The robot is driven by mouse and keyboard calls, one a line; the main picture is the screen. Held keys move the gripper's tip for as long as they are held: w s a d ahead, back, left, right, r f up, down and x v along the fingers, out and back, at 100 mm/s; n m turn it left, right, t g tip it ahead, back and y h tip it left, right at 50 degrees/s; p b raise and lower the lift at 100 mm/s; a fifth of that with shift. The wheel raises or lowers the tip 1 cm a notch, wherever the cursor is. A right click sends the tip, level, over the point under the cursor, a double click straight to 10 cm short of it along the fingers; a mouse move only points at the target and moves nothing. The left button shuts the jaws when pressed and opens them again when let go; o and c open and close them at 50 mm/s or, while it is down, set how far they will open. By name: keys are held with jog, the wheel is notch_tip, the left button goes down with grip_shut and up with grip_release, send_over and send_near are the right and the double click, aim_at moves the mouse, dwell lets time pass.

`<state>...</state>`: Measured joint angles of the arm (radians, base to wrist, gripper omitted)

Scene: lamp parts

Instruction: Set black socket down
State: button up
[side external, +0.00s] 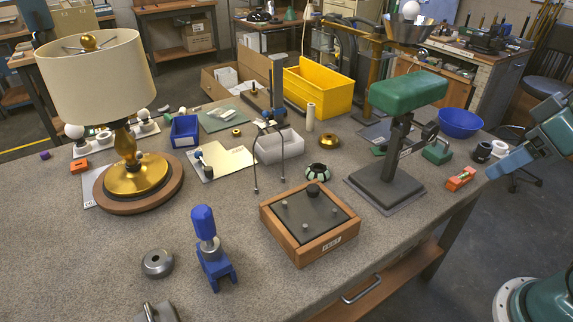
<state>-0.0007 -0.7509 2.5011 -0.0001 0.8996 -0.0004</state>
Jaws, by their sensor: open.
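A small black cylindrical part (313,189), which looks like the black socket, stands on the dark top of a wooden box fixture (327,245) at the front middle of the table. Several small metal pegs stick up from the same top. My gripper (492,171) is at the right edge of the view, beyond the table's right edge and well apart from the black part. It is open, and I see nothing held in it. The gap between its fingers is hard to make out.
A lamp with a cream shade (95,75) stands at the left. A blue clamp stand (210,255) and a metal ring (157,263) are at the front. A green-topped press (400,130) stands right of the box. The grey table (60,250) is bare at the front left.

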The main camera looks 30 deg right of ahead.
jog(key=w+d+f+n+g+h, duration=0.1)
jog(key=w+d+f+n+h, duration=0.25)
jog(key=w+d, duration=0.45)
jog(key=w+d+f+n+h, duration=0.2)
jog(key=w+d+f+h, duration=0.25)
jog(key=d, duration=0.65)
jog(key=n+h, duration=0.5)
jog(key=n, duration=1.2)
send_near(485, 150)
jog(key=shift+s+a+r, duration=0.5)
jog(key=shift+s+a, duration=0.05)
jog(key=shift+a, duration=0.25)
jog(key=shift+y, duration=0.3)
jog(key=shift+x, duration=4.25)
